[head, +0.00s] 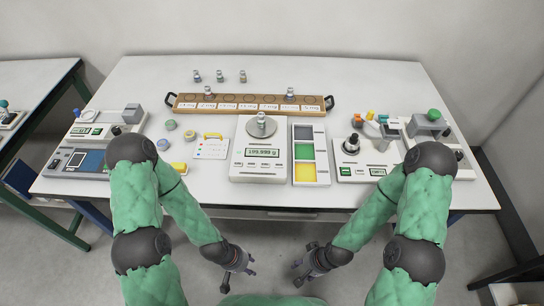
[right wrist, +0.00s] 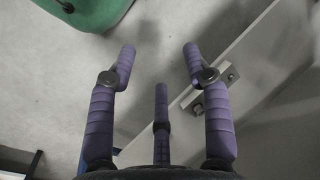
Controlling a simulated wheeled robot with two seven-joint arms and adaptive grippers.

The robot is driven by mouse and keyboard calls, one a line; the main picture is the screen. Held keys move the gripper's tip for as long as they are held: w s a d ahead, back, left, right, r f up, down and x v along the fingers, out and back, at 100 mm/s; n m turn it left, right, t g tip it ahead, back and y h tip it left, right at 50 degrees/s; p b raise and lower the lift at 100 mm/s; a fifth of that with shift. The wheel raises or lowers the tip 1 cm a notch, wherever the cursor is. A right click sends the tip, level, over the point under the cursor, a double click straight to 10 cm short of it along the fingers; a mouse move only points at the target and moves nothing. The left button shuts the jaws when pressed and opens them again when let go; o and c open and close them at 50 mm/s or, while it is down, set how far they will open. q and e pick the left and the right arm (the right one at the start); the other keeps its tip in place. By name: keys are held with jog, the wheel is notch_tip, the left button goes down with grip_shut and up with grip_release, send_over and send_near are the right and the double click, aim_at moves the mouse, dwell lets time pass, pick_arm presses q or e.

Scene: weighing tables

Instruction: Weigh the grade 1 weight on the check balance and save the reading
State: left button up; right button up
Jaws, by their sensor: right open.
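A balance (head: 248,172) stands at the middle front of the table. A metal weight (head: 261,124) stands upright on its pan, and its lit display (head: 263,153) seems to read 199.999 g. I cannot read a grade on the weight or a name on the balance. Another balance (head: 362,172) with a dark-based knobbed piece (head: 351,144) on it stands to the right. My left gripper (head: 238,279) is open and empty in front of the table. My right gripper (head: 301,274) is also open and empty there; its spread fingers show in the right wrist view (right wrist: 160,60).
A wooden rack (head: 250,106) with labelled places holds two weights; several small weights (head: 220,76) stand behind it. A tray with grey, green and yellow sections (head: 294,165) flanks the central balance. A card (head: 210,152) lies left.

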grip_shut()
dwell(1.4)
